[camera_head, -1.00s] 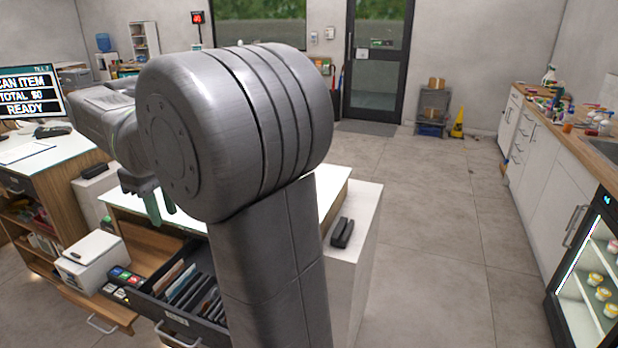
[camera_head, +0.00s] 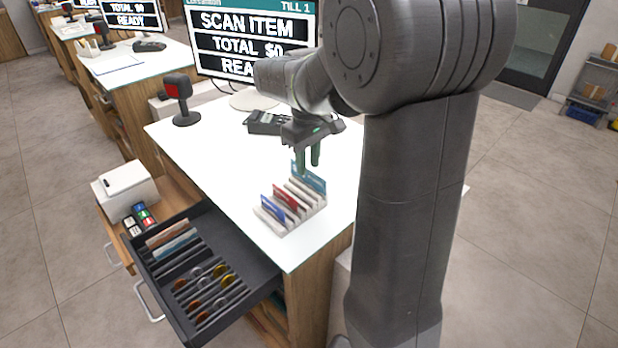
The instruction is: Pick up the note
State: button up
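Several flat notes or cards stand upright in a white slotted rack (camera_head: 285,229) on the counter: a blue one (camera_head: 272,207), a red one (camera_head: 287,198) and a teal one (camera_head: 312,180) at the far end. Other notes, orange (camera_head: 167,234) and teal (camera_head: 176,246), stand in the open drawer's slots. I cannot tell which one the task means. My gripper (camera_head: 309,162) points down at the rack's far end, right by the top of the teal one. Its green fingers show a gap and look open; whether they touch the teal one is unclear.
The black drawer (camera_head: 262,268) is pulled out and also holds several coins (camera_head: 206,283). A till screen (camera_head: 240,45), a card terminal (camera_head: 267,123) and a small scanner (camera_head: 180,98) stand on the white counter (camera_head: 230,165). A white printer (camera_head: 127,186) stands left of the drawer.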

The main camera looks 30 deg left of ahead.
aim_at(308, 170)
jog(key=shift+s+f, duration=0.1)
jog(key=shift+f, duration=1.4)
grip_shut()
